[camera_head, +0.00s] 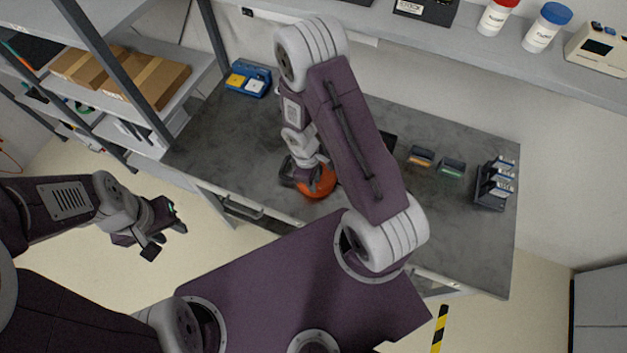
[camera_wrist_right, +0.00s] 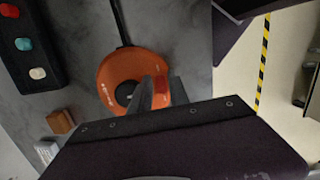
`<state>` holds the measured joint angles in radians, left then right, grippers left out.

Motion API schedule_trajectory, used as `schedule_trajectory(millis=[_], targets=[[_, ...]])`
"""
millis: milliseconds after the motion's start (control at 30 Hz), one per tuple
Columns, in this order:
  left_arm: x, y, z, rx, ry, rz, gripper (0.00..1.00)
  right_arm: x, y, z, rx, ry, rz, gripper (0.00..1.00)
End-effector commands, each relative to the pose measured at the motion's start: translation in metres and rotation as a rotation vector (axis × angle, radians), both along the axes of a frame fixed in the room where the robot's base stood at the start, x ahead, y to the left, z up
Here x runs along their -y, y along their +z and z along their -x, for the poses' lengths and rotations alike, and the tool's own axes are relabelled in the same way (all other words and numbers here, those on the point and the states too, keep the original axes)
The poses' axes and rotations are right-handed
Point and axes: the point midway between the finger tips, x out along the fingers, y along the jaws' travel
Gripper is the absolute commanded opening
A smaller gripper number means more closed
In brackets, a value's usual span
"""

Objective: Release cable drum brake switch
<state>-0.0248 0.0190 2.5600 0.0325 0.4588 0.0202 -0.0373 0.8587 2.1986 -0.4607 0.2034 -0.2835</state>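An orange round cable drum (camera_head: 318,184) lies on the grey bench near its front edge. It shows larger in the right wrist view (camera_wrist_right: 118,68), with a dark hub (camera_wrist_right: 125,92) and a black cable or strap running up from it. A small red part (camera_wrist_right: 178,90) shows at its right side; I cannot tell whether it is the brake switch. My right gripper (camera_wrist_right: 152,92) is over the drum, its grey fingers close together with nothing visible between them; contact is unclear. My left gripper (camera_head: 165,238) is open and empty, over the floor left of the bench.
The bench (camera_head: 450,225) also holds a blue box (camera_head: 248,80), small boxes (camera_head: 451,168) and a dark rack (camera_head: 490,190). A black panel with red, teal and white buttons (camera_wrist_right: 28,45) lies near the drum. Shelving (camera_head: 150,85) stands left; a wall shelf runs behind.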

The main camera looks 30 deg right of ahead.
Motion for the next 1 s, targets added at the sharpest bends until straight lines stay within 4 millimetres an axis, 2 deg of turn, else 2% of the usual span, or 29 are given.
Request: schedule_trajectory(millis=[133,300,500,667,1000], targets=[[0.000,0.004,0.000,0.000,0.000,0.000,0.36,-0.001,0.011,-0.002,0.004,0.000,0.001,0.22],[0.000,0.010,0.000,0.000,0.000,0.000,0.36,-0.004,0.048,-0.006,0.006,0.000,0.000,0.22],[0.000,0.007,0.000,0.000,0.000,0.000,0.36,-0.008,0.081,-0.009,0.004,0.000,0.000,0.22],[0.000,0.006,0.000,0.000,0.000,0.000,0.36,-0.009,0.090,-0.009,0.001,0.000,-0.001,0.22],[0.000,0.007,0.000,0.000,0.000,0.000,0.36,-0.009,0.090,-0.009,0.000,0.000,0.000,0.22]])
